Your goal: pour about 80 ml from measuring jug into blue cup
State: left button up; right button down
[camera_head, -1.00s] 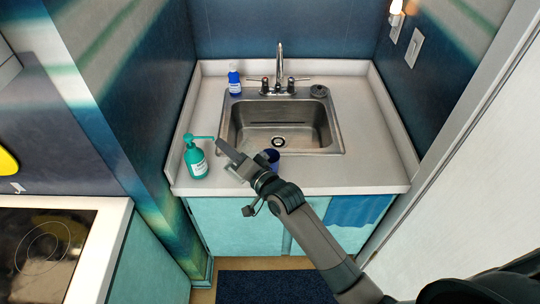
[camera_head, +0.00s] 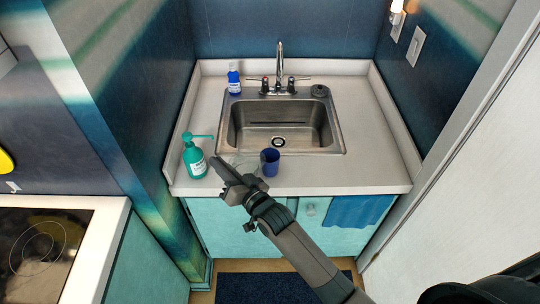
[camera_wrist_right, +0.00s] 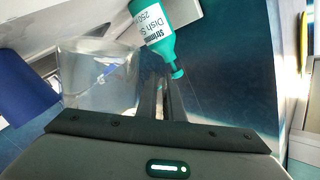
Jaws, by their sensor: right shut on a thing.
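The blue cup (camera_head: 270,162) stands upright on the counter's front strip, before the sink. It also shows at the left edge of the right wrist view (camera_wrist_right: 25,88). The clear measuring jug (camera_wrist_right: 98,78) is close beside my right gripper's fingers; in the head view it is only a faint see-through shape (camera_head: 244,162) just left of the cup. My right gripper (camera_head: 217,166) is shut on the jug. Its fingers also show in the right wrist view (camera_wrist_right: 162,98), where the grip point is partly hidden. The liquid level cannot be read. My left gripper is not in view.
A green dish soap pump bottle (camera_head: 195,158) stands close left of my right gripper. A blue bottle (camera_head: 234,79) stands behind, near the faucet (camera_head: 280,66). The sink (camera_head: 245,128) lies behind the cup. The counter (camera_head: 372,170) is clear on the right.

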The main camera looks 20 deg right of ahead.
jog(key=shift+s+a+f+n, duration=0.2)
jog(key=shift+a+f+n, duration=0.25)
jog(key=shift+f+n, duration=0.1)
dwell(1.6)
jog(key=s+a+f+n+b, duration=0.1)
jog(key=a+f+n+b, duration=0.2)
jog(key=f+n, duration=0.3)
jog(key=shift+s+a+t+b, duration=0.3)
jog(key=shift+s+a+b, duration=0.05)
jog(key=shift+s, duration=0.05)
jog(key=shift+r, duration=0.1)
dwell(0.4)
